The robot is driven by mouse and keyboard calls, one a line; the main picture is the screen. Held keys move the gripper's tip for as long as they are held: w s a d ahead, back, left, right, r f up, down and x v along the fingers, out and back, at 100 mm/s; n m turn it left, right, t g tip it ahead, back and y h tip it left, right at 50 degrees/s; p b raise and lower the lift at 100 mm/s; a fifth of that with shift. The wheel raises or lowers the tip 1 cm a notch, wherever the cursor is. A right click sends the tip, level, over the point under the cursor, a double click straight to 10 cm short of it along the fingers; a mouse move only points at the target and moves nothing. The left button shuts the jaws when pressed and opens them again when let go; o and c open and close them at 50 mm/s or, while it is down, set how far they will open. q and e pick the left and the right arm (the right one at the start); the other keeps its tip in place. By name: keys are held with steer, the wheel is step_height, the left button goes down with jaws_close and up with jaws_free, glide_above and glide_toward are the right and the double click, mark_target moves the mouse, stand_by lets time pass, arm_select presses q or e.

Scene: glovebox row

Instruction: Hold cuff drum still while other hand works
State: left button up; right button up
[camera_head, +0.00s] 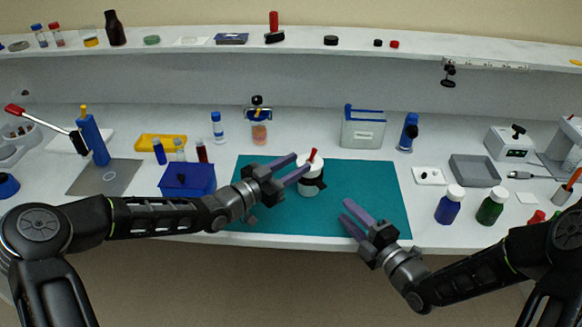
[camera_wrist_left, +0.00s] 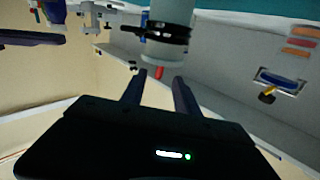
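The cuff drum (camera_head: 309,181) is a white upright cylinder with a black band and a red handle on top, standing on the teal mat (camera_head: 375,188). In the left wrist view the drum (camera_wrist_left: 172,14) appears upside down, with its black band, just beyond my fingertips. Whether a finger touches the drum I cannot tell. My right gripper (camera_head: 345,210) is open and empty, right of the drum near the mat's front edge.
Blue (camera_head: 450,206) and green (camera_head: 491,207) bottles stand to the right. The mat's right part is mostly clear.

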mark_target(311, 156)
arm_select(q)
steer(key=x, duration=0.6)
steer(key=shift+w+d, duration=0.25)
steer(key=shift+c, duration=0.3)
jaws_close()
stand_by(1.1)
